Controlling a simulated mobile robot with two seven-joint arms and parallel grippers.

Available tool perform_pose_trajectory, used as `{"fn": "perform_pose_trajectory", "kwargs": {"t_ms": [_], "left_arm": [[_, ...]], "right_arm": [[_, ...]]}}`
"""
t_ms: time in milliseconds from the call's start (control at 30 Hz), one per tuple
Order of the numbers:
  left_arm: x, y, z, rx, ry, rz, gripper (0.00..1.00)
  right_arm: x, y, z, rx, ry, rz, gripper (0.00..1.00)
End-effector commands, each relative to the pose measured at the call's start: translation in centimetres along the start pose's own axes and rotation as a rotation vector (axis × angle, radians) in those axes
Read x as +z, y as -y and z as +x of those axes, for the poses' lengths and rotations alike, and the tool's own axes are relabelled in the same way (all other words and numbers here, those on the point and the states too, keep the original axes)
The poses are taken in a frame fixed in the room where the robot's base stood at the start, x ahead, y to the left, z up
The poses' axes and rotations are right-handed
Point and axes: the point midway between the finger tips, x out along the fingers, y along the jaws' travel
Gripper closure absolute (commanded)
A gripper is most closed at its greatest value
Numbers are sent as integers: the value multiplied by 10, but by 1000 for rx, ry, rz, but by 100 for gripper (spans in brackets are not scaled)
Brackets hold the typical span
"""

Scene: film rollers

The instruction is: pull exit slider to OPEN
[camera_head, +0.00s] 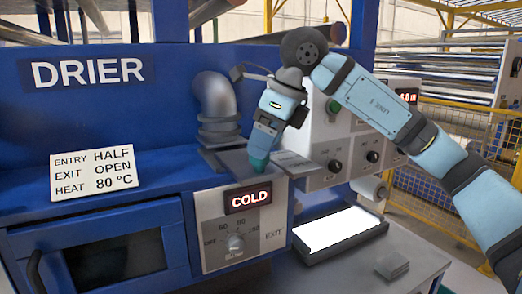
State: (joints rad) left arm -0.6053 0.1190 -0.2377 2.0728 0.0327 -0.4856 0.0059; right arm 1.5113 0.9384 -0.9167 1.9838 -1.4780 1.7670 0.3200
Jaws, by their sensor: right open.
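The blue drier has a COLD display (248,198) and a dial (235,243) on its front panel, with the word EXIT at the panel's right side. The exit slider itself is not clear to make out. Grey metal plates (296,165) lie on the drier's top beside the bent metal pipe (217,105). My right gripper (259,163) points down over this top, just above and behind the COLD display. Its teal fingertips are close to the plates; I cannot tell whether they touch anything. The gripper is open. My left gripper is not in view.
A card (94,171) reads ENTRY HALF, EXIT OPEN, HEAT 80 °C. A grey control box (345,150) with knobs stands behind my arm.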

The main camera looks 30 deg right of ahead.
Motion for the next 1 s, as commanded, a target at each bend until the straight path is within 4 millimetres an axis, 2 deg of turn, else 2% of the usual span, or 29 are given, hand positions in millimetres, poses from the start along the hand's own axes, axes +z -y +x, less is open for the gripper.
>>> {"fn": "perform_pose_trajectory", "kwargs": {"t_ms": [100,300,500,667,1000], "left_arm": [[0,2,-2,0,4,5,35],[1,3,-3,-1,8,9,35],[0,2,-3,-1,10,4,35],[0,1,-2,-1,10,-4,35],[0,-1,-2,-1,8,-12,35]], "right_arm": [[1,0,-30,-3,4,-1,35],[1,-1,-75,-1,3,-2,35],[0,-1,-103,-1,1,-2,35],[0,-1,-111,0,0,-1,35],[-1,-1,-111,0,0,-1,35]]}}
